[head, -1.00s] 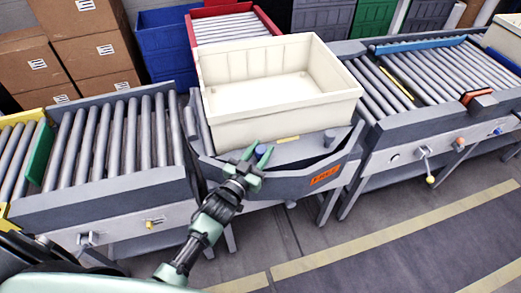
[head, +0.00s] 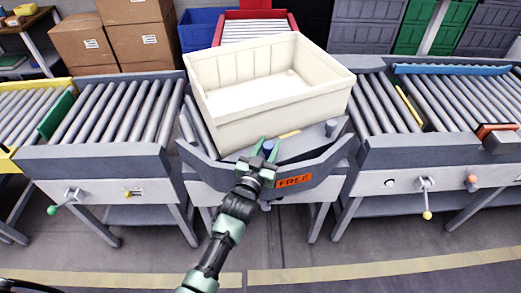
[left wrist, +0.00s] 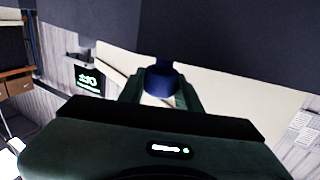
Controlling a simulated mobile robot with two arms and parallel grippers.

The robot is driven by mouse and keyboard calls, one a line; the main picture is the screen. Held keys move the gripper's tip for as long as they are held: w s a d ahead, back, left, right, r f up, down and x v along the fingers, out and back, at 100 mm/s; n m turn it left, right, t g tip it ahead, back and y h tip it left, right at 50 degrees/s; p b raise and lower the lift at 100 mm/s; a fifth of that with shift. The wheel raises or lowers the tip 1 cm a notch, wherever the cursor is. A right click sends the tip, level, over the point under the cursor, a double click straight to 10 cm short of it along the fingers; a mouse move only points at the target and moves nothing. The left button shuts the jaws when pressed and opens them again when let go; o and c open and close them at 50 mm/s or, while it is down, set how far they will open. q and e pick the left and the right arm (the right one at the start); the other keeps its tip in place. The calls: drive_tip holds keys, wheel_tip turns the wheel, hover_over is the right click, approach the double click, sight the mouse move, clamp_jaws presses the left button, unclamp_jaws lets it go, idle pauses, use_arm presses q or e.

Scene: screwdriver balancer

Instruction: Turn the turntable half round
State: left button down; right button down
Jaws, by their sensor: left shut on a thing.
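The turntable (head: 214,165) is a grey deck with a raised, angled rim and an orange label reading "FREE". A cream tote (head: 255,106) sits on it, a little askew to the picture. A short blue knob (head: 268,146) stands at the turntable's near edge, in front of the tote. My left gripper (head: 266,148) is shut on this knob, with its green fingers on both sides. In the left wrist view the blue knob (left wrist: 160,82) shows between the fingers. My right gripper is not in view.
Roller conveyors stand to the left (head: 115,112) and right (head: 445,95) of the turntable, close to its sides. A red-framed conveyor (head: 254,28) lies behind it. Cardboard boxes (head: 145,42) are stacked at the back left. The front floor is clear.

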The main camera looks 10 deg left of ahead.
use_arm(q)
drive_tip(key=shift+d, duration=0.15)
drive_tip(key=shift+a, duration=0.35)
drive_tip(key=c, duration=1)
unclamp_jaws()
drive_tip(key=shift+s, duration=0.3)
drive_tip(key=s+a, duration=0.1)
drive_tip(key=s, duration=0.6)
drive_tip(key=shift+a+b, duration=0.15)
drive_tip(key=shift+b, duration=0.15)
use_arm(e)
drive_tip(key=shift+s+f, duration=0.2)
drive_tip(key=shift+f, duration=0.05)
use_arm(q)
drive_tip(key=shift+s, duration=0.1)
